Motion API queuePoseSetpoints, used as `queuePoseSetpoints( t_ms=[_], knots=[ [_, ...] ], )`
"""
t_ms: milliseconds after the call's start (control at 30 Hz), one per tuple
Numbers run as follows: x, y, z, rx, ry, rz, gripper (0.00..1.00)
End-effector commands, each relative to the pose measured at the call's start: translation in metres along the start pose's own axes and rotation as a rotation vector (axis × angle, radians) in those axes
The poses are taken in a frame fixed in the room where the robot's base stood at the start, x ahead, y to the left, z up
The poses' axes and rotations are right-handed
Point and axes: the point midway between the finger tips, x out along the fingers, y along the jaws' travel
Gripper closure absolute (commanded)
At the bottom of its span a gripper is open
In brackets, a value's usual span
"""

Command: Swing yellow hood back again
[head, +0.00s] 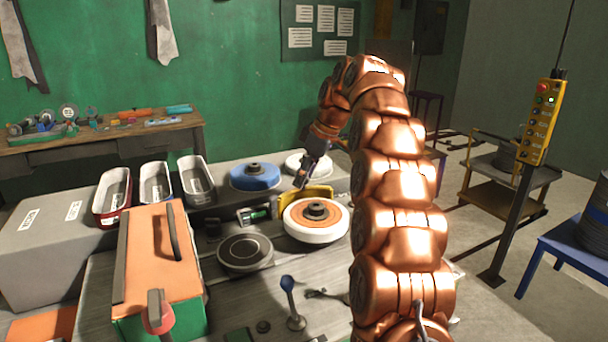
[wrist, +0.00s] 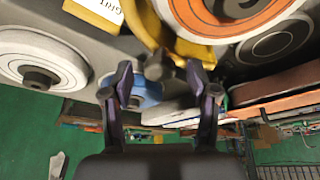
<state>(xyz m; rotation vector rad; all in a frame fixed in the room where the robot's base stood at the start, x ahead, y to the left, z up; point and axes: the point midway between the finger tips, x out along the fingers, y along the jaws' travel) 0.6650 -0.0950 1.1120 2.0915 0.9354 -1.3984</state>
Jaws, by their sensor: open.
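The yellow hood (head: 318,192) shows behind the white wheel with the orange face (head: 330,219) in the head view. In the wrist view the hood (wrist: 190,47) curves along the rim of the orange-faced wheel (wrist: 222,20). My arm hides part of the bench on the right.
A blue wheel (head: 255,176) and a pale wheel (head: 308,163) stand behind the hood. A dark disc (head: 245,252) lies front left. A blue-knobbed lever (head: 291,300) rises in front. Three trays (head: 155,183) and an orange-topped box (head: 148,245) stand left.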

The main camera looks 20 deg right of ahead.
Motion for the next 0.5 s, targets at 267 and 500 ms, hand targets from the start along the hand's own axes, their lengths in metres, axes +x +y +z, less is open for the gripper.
queuePoseSetpoints(
  t_ms=[267, 500],
  knots=[
    [-0.006, 0.002, 0.001, 0.005, 0.003, 0.005, 0.41],
    [-0.018, 0.003, 0.001, 0.007, 0.002, 0.003, 0.41]
  ],
)
